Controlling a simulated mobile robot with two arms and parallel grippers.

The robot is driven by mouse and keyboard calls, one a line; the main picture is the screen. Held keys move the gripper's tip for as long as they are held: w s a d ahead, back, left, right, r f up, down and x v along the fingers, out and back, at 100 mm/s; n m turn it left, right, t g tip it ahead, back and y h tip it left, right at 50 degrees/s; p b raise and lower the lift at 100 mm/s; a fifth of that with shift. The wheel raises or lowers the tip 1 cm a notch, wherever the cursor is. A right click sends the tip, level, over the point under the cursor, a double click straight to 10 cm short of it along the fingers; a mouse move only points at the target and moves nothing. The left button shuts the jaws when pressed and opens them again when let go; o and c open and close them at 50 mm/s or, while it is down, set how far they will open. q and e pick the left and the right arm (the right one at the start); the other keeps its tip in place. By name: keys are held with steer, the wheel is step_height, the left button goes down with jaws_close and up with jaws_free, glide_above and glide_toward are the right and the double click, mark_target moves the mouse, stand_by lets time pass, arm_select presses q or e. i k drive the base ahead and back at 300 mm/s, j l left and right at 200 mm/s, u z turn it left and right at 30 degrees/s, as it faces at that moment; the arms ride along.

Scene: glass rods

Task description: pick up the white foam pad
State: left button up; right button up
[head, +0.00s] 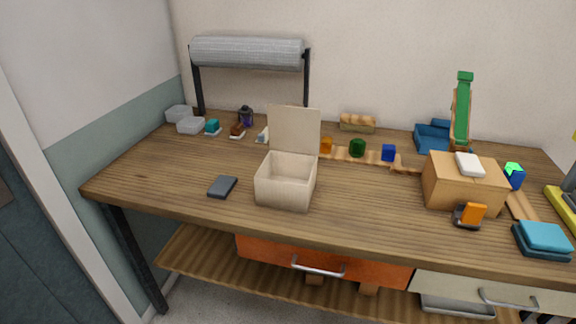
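A small white block with rounded edges (470,164), which looks like the white foam pad, lies flat on top of a closed tan box (450,190) at the right of the table. Nothing covers it. Neither of my grippers shows in the head view.
The wooden table (360,215) holds an open cream box (284,190) with its lid raised and a dark grey pad (222,187). An orange item on a dark stand (470,215) is before the tan box. Blue pads (542,238) lie at right. The front middle is clear.

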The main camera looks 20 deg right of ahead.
mark_target(469, 164)
steer(key=z, duration=1.8)
steer(key=i+l+u, duration=0.15)
steer(key=l, duration=0.35)
